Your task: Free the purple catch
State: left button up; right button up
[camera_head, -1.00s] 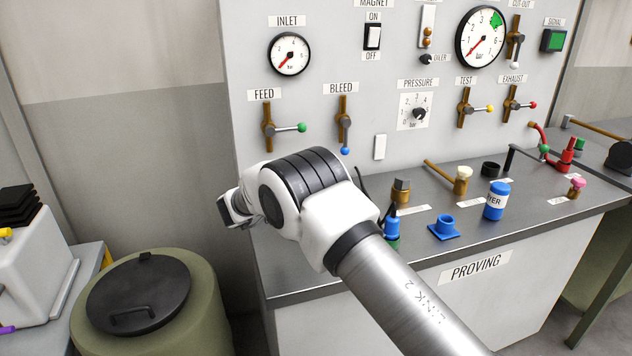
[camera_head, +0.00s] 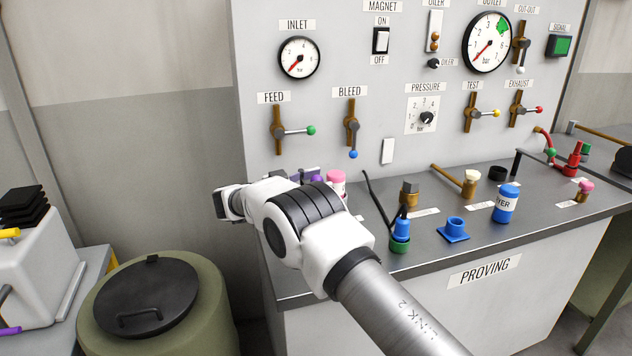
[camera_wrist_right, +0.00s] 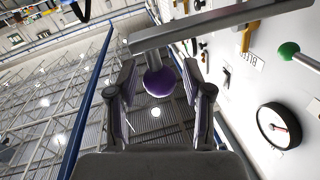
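A purple ball knob (camera_wrist_right: 158,82) hangs at the end of a grey bar (camera_wrist_right: 215,25) in the right wrist view. My right gripper (camera_wrist_right: 160,76) is open there, with one finger on each side of the knob and gaps visible between. I cannot tell how deep the knob sits between the fingers. In the head view, my right wrist covers the panel's left end, and the fingers cannot be made out. A small purple piece (camera_head: 316,178) shows behind the wrist; I cannot tell if it is the same knob. My left gripper is not in view.
The proving bench (camera_head: 400,270) holds a pink-topped item (camera_head: 336,180), a blue-and-green item (camera_head: 400,236), a blue bottle (camera_head: 506,204) and other small parts. The feed lever (camera_head: 295,131) and bleed lever (camera_head: 352,130) are on the panel above. An olive drum (camera_head: 210,310) stands left.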

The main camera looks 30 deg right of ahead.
jog(key=a, duration=1.2)
jog(key=shift+w, duration=0.25)
